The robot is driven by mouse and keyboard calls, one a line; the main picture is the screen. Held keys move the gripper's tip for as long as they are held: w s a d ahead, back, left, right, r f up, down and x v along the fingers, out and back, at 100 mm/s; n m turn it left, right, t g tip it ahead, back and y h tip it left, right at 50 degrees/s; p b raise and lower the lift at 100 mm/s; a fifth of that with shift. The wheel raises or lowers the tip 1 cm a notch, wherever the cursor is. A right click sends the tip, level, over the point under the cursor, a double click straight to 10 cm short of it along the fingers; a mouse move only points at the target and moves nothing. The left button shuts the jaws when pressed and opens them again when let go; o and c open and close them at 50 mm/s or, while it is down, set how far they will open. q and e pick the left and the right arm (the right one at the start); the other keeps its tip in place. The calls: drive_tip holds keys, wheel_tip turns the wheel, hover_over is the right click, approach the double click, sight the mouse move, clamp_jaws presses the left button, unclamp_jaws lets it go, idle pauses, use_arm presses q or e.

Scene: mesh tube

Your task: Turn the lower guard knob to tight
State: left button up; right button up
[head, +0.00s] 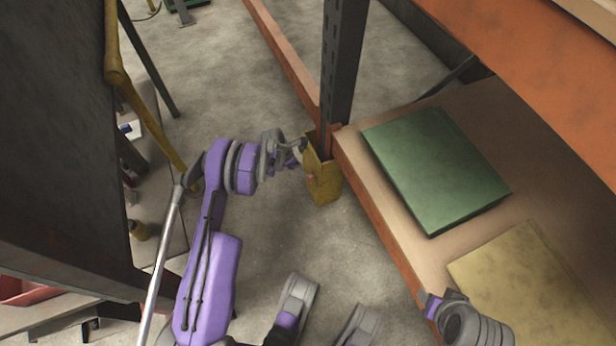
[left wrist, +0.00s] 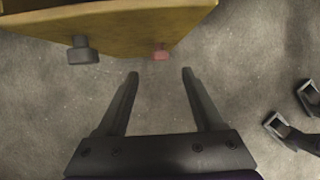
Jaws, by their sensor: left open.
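A yellow guard (head: 322,180) stands around the foot of the dark rack post in the head view. A small red knob (head: 310,179) sticks out of its face. In the left wrist view the guard (left wrist: 120,25) fills the top, with the red knob (left wrist: 160,54) and a grey knob (left wrist: 82,51) on it. I cannot tell which knob is the lower one. My left gripper (left wrist: 160,74) is open and empty, its fingertips just short of the red knob and to either side of it. In the head view this gripper (head: 296,148) is beside the guard's upper left.
A wooden shelf with an orange edge (head: 385,232) adjoins the guard on the right, bearing a green box (head: 435,170) and a tan box (head: 525,285). The dark post (head: 343,65) rises above the guard. Concrete floor (head: 275,235) is free left of the shelf.

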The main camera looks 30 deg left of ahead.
sight(311, 178)
use_arm(q)
drive_tip(key=b+x, duration=0.1)
drive_tip(key=x, duration=0.7)
drive_tip(key=shift+f+b, duration=0.1)
drive_tip(key=shift+b, duration=0.3)
clamp_jaws()
